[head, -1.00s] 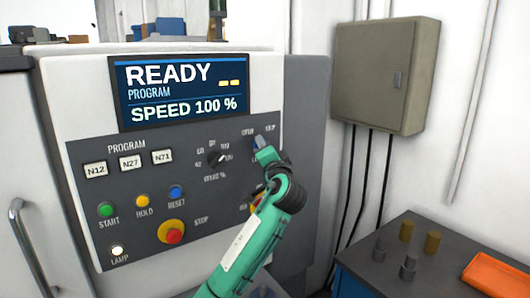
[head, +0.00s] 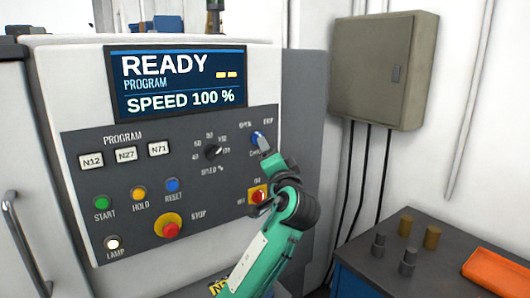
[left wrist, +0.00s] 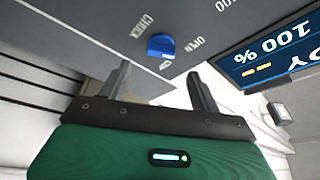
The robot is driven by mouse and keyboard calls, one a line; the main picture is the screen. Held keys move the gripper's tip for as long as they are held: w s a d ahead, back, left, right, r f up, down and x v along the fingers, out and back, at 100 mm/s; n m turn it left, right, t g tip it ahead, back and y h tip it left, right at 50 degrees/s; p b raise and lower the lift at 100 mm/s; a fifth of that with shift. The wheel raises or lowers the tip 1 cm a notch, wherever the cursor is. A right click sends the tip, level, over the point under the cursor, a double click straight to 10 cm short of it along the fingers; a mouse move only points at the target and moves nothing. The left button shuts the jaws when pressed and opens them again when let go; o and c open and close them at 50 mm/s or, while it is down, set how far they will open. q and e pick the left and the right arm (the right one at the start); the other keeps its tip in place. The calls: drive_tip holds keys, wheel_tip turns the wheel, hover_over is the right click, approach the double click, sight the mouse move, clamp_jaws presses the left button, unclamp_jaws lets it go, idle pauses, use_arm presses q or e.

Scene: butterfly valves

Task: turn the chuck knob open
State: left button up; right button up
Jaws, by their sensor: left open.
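The round blue chuck knob (head: 258,138) sits at the upper right of the dark control panel, with the labels OPEN and GRIP above it. My left gripper (head: 265,149) is just below and right of it, partly covering the label under the knob. In the left wrist view the blue knob (left wrist: 161,46) lies beyond the fingertips, within the gap between the two open fingers (left wrist: 158,72). The fingers look apart from the knob and hold nothing. I cannot tell which label the knob points to. My right gripper is not in view.
A red rotary switch on a yellow plate (head: 258,195) is close beside my left wrist. A speed dial (head: 213,152) is left of the knob, and a red stop button (head: 170,229) is lower left. A grey wall box (head: 378,75) and a dark table (head: 395,285) stand to the right.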

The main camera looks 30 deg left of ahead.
use_arm(q)
drive_tip(key=b+v, duration=0.1)
drive_tip(key=v, duration=0.6)
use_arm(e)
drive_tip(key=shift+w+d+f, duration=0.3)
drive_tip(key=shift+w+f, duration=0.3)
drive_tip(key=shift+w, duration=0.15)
